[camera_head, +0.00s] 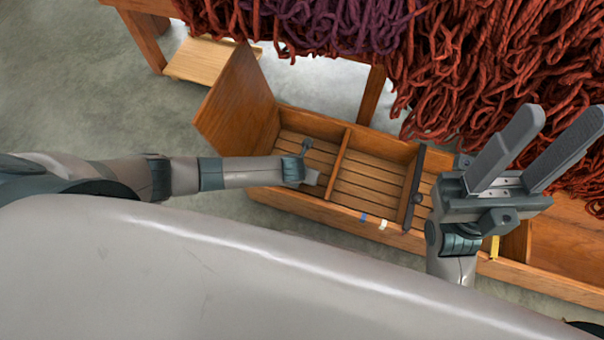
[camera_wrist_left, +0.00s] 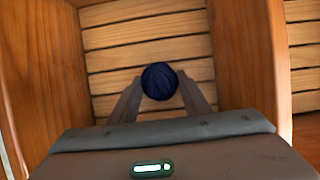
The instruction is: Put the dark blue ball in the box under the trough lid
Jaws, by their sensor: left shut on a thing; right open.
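The dark blue ball (camera_wrist_left: 159,81) is held between the two fingers of my left gripper (camera_wrist_left: 160,92), above or on the slatted floor of a wooden compartment. How high it is above the slats I cannot tell. In the head view the left gripper (camera_head: 308,163) reaches into the leftmost compartment of the wooden trough (camera_head: 290,198), and the ball is hidden there. A wooden lid (camera_head: 238,100) stands raised at the trough's left end. My right gripper (camera_head: 565,118) is open and empty, above the trough's right part.
Partitions (camera_head: 340,150) divide the trough, and a dark bar (camera_head: 414,188) crosses it. Blue (camera_head: 363,217), cream (camera_head: 383,225) and yellow (camera_head: 494,247) tags mark its front. Red wool (camera_head: 480,60) and purple wool (camera_head: 345,25) hang behind it. The middle compartment looks empty.

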